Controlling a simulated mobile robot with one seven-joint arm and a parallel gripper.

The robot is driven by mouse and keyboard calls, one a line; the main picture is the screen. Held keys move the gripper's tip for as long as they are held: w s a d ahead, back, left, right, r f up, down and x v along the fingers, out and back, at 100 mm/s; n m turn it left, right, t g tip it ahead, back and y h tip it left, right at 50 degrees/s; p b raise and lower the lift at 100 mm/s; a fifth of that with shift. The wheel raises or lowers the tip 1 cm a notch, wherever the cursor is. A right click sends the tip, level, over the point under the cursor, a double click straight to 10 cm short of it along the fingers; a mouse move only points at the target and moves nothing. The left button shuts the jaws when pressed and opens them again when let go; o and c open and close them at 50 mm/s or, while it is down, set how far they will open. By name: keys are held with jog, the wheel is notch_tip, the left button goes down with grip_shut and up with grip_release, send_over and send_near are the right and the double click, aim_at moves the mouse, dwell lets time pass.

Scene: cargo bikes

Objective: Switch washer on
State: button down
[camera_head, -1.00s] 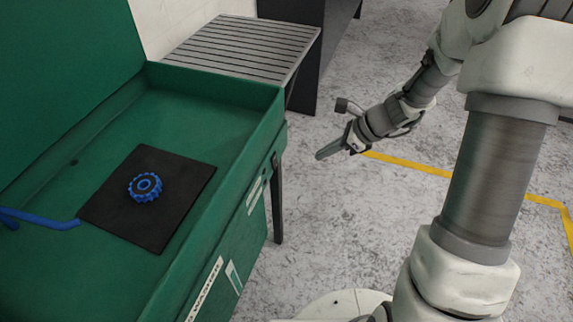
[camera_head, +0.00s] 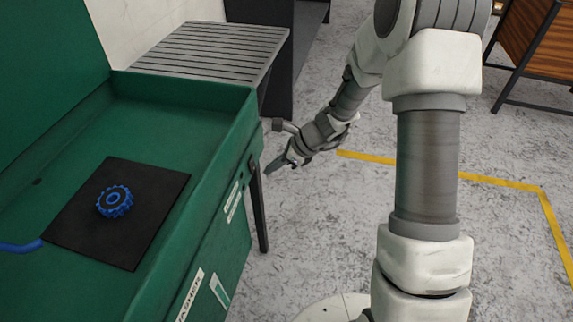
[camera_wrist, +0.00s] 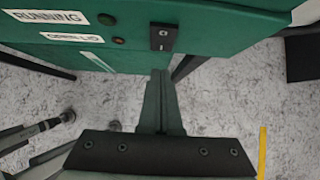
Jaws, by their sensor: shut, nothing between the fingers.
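The washer (camera_head: 228,150) is a green open tub with its lid raised, at the left in the head view. In the wrist view, a black rocker switch (camera_wrist: 161,38) with white marks is on its green front panel (camera_wrist: 215,32). The switch shows as a small dark patch (camera_head: 252,163) near the tub's right end in the head view. My gripper (camera_head: 268,170) is shut and empty, pointing at the front panel. In the wrist view its fingertips (camera_wrist: 160,74) appear just below the switch; I cannot tell whether they touch the panel.
A blue gear (camera_head: 114,201) lies on a black mat (camera_head: 150,212) in the tub, with a blue tube (camera_head: 20,246) beside it. Labels "RUNNING" (camera_wrist: 45,16) and "OPEN LID" (camera_wrist: 73,37) have dark round lamps beside them. A slatted grey table (camera_head: 215,50) stands behind.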

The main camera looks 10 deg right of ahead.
aim_at(254, 168)
jog(key=shift+w+a, duration=0.2)
jog(key=shift+a, duration=0.4)
jog(key=shift+w+a, duration=0.2)
jog(key=shift+a, duration=0.35)
jog(key=shift+a+f, duration=0.1)
jog(key=shift+w+a+f, duration=0.1)
jog(key=shift+a, duration=0.05)
jog(key=shift+r, duration=0.2)
jog(key=shift+r+p, duration=0.55)
jog(key=shift+r, duration=0.1)
